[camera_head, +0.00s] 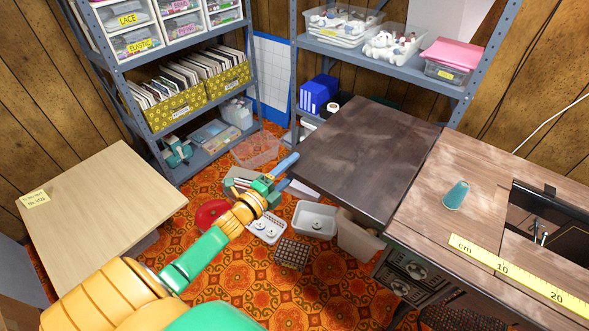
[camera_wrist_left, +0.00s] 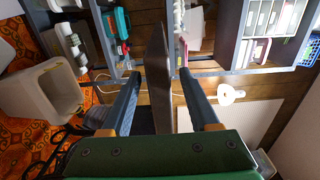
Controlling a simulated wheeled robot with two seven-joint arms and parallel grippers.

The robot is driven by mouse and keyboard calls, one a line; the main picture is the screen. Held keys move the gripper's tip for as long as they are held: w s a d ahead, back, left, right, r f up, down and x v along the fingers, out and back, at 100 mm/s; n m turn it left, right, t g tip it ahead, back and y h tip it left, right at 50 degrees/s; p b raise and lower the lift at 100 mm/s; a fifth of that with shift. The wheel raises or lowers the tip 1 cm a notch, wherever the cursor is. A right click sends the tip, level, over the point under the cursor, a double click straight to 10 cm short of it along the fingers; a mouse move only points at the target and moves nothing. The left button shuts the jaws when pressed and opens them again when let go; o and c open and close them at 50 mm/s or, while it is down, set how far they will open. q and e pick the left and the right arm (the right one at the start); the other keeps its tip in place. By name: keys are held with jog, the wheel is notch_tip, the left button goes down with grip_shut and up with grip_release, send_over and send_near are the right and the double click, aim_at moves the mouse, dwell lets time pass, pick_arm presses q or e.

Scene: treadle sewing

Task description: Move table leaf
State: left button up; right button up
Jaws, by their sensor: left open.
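The table leaf (camera_head: 368,155) is a dark brown panel at the left end of the wooden sewing table (camera_head: 470,185). It looks about level with the table top, and their edges meet. My left gripper (camera_head: 284,168) is at the leaf's left edge in the head view. In the left wrist view the leaf shows edge-on as a dark strip (camera_wrist_left: 158,85) between the two open blue-grey fingers. A gap shows on each side of the strip, so the fingers are not shut on it. My right gripper is not in view.
Metal shelves (camera_head: 400,70) stand behind the leaf. Bins, including a white one (camera_head: 314,219), sit on the orange carpet below. A pale table (camera_head: 100,205) is at the left.

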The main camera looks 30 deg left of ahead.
pick_arm(q)
jog(key=shift+w+d, duration=0.1)
jog(key=shift+w, duration=0.25)
jog(key=shift+s, duration=0.1)
grip_shut()
dwell(1.1)
